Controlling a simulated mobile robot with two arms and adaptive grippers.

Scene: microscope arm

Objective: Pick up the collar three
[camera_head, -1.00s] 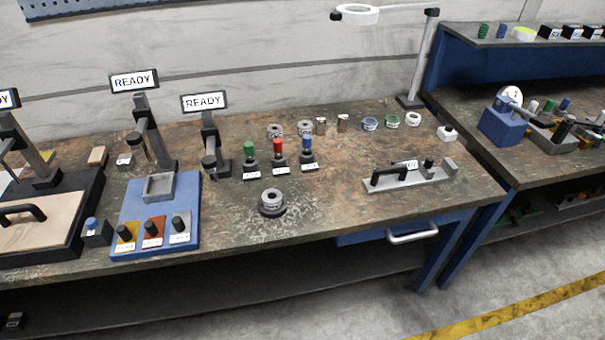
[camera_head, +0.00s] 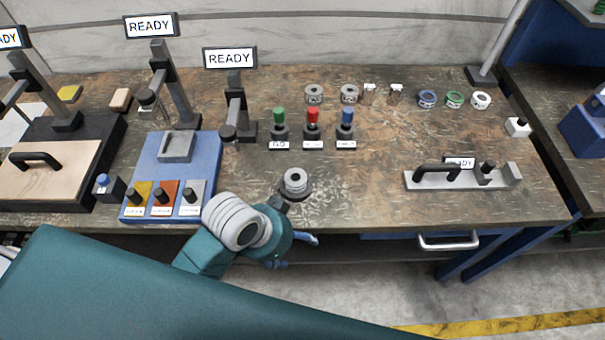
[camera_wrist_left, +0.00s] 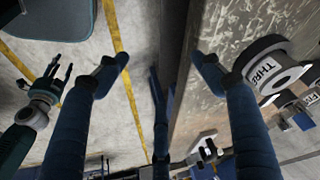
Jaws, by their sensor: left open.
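The collar three (camera_head: 295,180) is a grey ring on a dark round base near the table's front edge. In the left wrist view the collar (camera_wrist_left: 270,73) shows at the right, its label partly readable as "THR". My left gripper (camera_head: 296,252) is open, just in front of the table edge and nearer the camera than the collar.
Red, green and blue-topped posts (camera_head: 312,125) stand behind the collar. Two more grey collars (camera_head: 314,94) and coloured rings (camera_head: 454,99) lie farther back. A blue plate (camera_head: 206,160) is to the left, a grey fixture with handle (camera_head: 462,180) to the right. A drawer handle (camera_head: 449,242) juts out below.

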